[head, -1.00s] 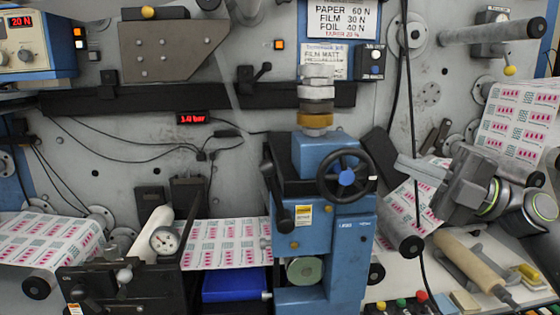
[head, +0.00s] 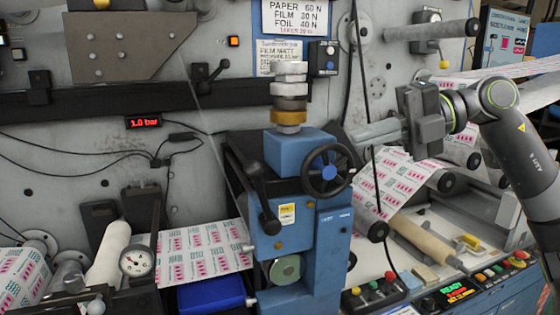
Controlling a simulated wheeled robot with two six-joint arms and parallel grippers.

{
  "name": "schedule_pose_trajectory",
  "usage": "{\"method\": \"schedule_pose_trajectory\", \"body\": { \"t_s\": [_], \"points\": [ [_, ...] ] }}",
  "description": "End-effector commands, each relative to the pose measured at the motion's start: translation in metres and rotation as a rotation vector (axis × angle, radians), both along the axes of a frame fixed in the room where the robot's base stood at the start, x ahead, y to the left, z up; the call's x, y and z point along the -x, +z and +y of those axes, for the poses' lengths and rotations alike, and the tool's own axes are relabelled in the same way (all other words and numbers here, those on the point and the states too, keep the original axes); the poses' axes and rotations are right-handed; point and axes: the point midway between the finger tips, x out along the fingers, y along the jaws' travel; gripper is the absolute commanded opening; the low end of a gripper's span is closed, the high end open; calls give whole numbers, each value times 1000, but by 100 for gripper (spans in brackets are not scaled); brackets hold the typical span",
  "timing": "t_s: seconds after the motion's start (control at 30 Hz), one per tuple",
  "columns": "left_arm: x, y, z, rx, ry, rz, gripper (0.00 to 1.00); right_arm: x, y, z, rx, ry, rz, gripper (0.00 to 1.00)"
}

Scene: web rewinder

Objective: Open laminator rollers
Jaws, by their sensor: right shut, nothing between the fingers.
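The laminator is the blue unit (head: 330,240) in the middle of the head view. A black lever (head: 262,200) on its left front runs down from a pivot to a rounded knob. A black handwheel (head: 328,168) with a blue hub sits on its right front. A green-grey roller end (head: 286,269) shows low in the unit; the gap between the rollers cannot be made out. My right gripper (head: 358,134) is shut and empty, its fingers pointing left, just right of and above the handwheel in the picture. It appears apart from the wheel. My left gripper is out of view.
Printed web (head: 204,250) runs into the unit from the left, and more web (head: 395,190) shows at right. A dial gauge (head: 138,261), a red pressure display (head: 143,122) reading 1.0 bar and a black cable (head: 374,190) are nearby. A button panel (head: 470,290) stands at lower right.

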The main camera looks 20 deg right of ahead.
Motion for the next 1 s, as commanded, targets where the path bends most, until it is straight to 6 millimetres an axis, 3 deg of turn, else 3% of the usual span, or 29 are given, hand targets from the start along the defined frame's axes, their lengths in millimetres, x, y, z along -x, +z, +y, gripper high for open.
{"method": "schedule_pose_trajectory", "body": {
  "t_s": [0.17,0.6,1.0],
  "points": [
    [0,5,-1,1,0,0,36,-3,-2,10,-2,4,2,0],
    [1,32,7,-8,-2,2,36,-24,-20,70,-4,7,0,0],
    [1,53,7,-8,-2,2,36,-40,-36,114,-5,4,0,0]
  ]
}}
